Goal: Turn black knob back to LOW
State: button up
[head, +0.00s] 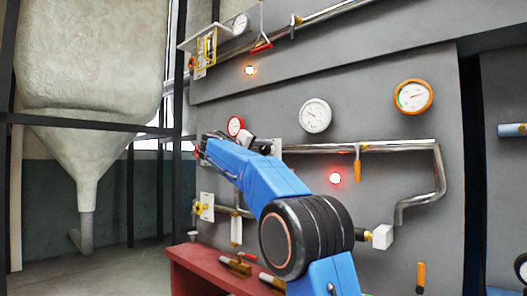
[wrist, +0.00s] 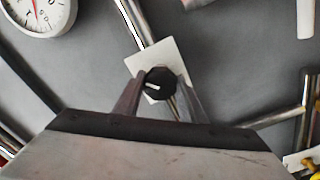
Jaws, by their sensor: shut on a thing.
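The black knob (wrist: 161,80) sits on a white square plate (wrist: 171,57) in the middle of the wrist view. A white pointer mark on its face points left and slightly down in that view. My gripper (wrist: 160,86) has one finger on each side of the knob and is shut on it. In the head view, my blue arm reaches to the wall panel and hides the knob. I cannot read any LOW label in either view.
A metal pipe (wrist: 137,22) runs past the plate. A white gauge (head: 315,116) and an orange-rimmed gauge (head: 413,96) are on the grey panel. A red light (head: 335,178) glows below a pipe with an orange handle (head: 357,169). A red bench (head: 196,267) stands below.

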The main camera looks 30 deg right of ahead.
jog(key=n, duration=0.4)
jog(key=shift+n, duration=0.3)
jog(key=n, duration=0.4)
jog(key=shift+n, duration=0.3)
jog(key=o, duration=1)
jog(key=shift+w+a+f, duration=0.1)
jog(key=shift+o, duration=0.2)
jog(key=v, duration=1.7)
jog(key=shift+a, duration=0.15)
